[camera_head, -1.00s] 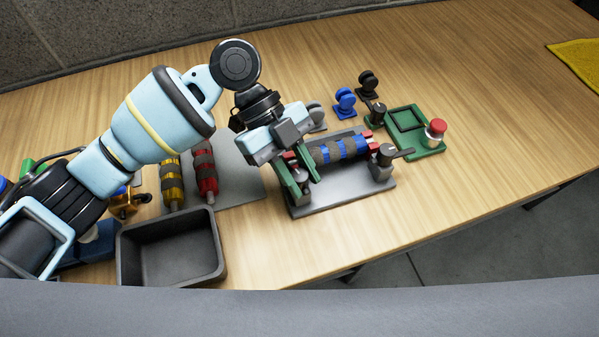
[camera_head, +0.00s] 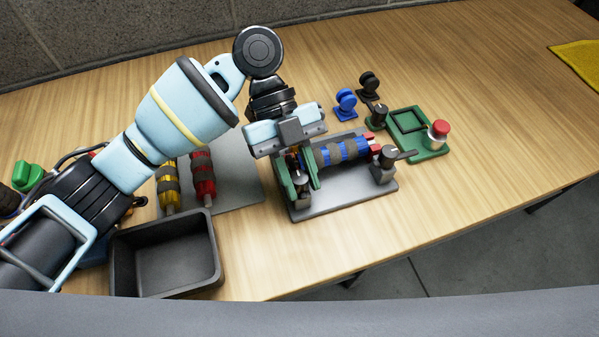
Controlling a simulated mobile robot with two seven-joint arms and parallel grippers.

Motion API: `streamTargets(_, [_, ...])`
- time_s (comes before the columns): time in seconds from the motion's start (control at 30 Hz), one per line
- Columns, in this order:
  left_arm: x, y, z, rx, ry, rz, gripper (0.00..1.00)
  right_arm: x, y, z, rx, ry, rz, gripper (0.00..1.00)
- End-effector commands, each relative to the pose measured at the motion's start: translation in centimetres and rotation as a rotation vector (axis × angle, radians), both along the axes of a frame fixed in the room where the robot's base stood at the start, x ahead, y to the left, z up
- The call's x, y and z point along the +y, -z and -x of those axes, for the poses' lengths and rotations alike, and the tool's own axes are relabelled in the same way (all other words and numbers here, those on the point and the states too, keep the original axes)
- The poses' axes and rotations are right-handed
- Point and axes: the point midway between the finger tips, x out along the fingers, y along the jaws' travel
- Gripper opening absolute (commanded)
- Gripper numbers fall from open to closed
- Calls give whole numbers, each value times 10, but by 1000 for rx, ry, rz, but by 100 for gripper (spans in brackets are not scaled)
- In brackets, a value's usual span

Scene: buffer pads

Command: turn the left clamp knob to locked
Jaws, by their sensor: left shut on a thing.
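My left gripper (camera_head: 303,194) points down at the left end of the grey clamp fixture (camera_head: 345,200). Its green fingers are shut on the left clamp knob (camera_head: 302,199), which is mostly hidden between them. The knob's angle cannot be read. A blue and dark banded roller (camera_head: 342,150) lies in the fixture with a red piece at its right end. The right clamp knob (camera_head: 386,160) stands at the fixture's right end, its dark lever pointing right. My right gripper is not in view.
A dark open bin (camera_head: 165,252) stands at the front left. Yellow and red banded rollers (camera_head: 203,178) lie on a grey plate behind it. A green tray with a red button (camera_head: 438,131), and blue and black pads (camera_head: 346,103), stand behind right.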

Motion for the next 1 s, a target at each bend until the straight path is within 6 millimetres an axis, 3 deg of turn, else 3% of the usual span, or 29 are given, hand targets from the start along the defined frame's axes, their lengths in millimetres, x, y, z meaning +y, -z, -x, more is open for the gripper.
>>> streamTargets(0.03, [0, 0, 0, -1, 1, -1, 4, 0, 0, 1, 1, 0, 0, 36])
streamTargets(0.07, [0, 0, 0, -1, 1, -1, 28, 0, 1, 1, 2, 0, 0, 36])
streamTargets(0.23, [0, 0, 0, -1, -1, -1, 49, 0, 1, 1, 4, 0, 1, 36])
streamTargets(0.57, [1, -2, -2, -1, -1, 0, 49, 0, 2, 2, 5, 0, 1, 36])
streamTargets(1.0, [20, -46, -42, -3, -1, -3, 49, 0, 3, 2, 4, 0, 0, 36])
